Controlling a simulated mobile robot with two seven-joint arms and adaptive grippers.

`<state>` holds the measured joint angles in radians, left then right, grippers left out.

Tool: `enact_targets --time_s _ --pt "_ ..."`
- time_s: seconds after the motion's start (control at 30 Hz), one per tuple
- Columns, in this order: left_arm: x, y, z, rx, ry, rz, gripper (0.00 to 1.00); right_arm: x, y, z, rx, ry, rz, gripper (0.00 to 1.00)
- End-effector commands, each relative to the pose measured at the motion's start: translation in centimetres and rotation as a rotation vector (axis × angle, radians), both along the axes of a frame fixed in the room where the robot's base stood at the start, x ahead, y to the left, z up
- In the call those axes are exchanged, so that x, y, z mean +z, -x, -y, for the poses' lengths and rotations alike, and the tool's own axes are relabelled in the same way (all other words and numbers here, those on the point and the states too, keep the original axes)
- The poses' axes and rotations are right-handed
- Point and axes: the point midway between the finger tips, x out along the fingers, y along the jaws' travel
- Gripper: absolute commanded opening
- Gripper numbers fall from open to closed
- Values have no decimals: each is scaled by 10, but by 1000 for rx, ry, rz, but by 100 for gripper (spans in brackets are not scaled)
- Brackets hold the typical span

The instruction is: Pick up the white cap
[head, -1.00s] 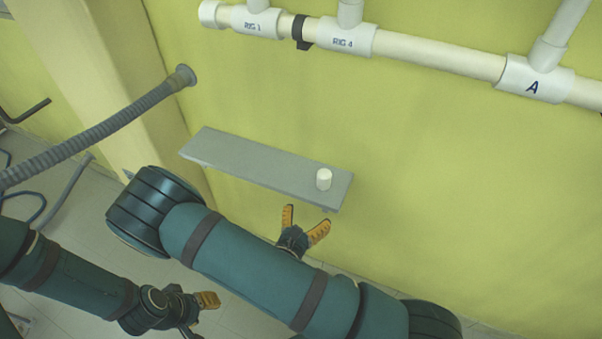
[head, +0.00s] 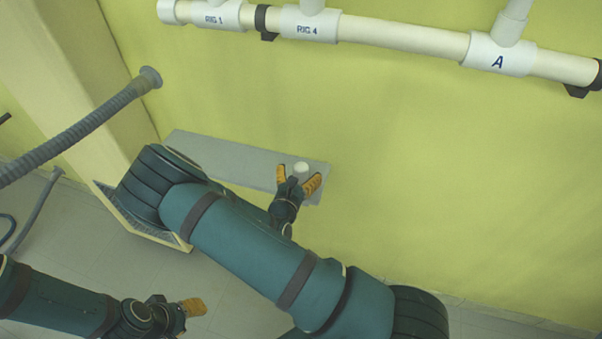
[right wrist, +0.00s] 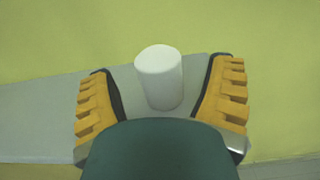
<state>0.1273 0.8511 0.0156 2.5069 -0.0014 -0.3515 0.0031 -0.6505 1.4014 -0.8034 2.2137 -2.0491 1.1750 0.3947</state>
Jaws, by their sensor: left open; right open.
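The white cap (head: 301,167) stands upright on the grey shelf (head: 228,160) near its right end. My right gripper (head: 299,181) is open at the shelf, with its orange fingertips on either side of the cap's near part. In the right wrist view the cap (right wrist: 159,77) stands between the two open fingers (right wrist: 160,98), with a gap on each side. The cap's lower part is hidden in the head view. My left gripper (head: 192,307) is low at the left, away from the shelf; it is open and appears empty.
The shelf is fixed to a yellow-green wall (head: 430,170). A white pipe (head: 400,40) with labelled fittings runs along the wall above. A grey corrugated hose (head: 80,130) comes out at the left. The shelf looks bare apart from the cap.

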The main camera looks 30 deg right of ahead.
Motion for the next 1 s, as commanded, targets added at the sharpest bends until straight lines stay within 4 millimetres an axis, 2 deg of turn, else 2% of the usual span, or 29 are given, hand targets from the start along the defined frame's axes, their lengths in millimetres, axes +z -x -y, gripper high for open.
enact_targets --time_s 0.13,0.4,0.47,0.6,0.63,1.0 --pt "-3 -1 0 0 0 1 47 -2 -8 10 0 -1 -1 80" --pt "-3 -1 0 1 0 2 47 -1 -10 12 0 0 -1 80" --pt "-3 -1 0 1 0 2 47 -1 -9 11 0 0 -1 59" --pt "-3 -1 0 1 0 2 47 -1 -9 11 0 -1 -1 10" --pt "-3 -1 0 1 0 2 47 -1 -9 11 0 0 -1 6" --pt "-1 0 0 0 0 1 47 2 -10 11 0 -1 1 6"
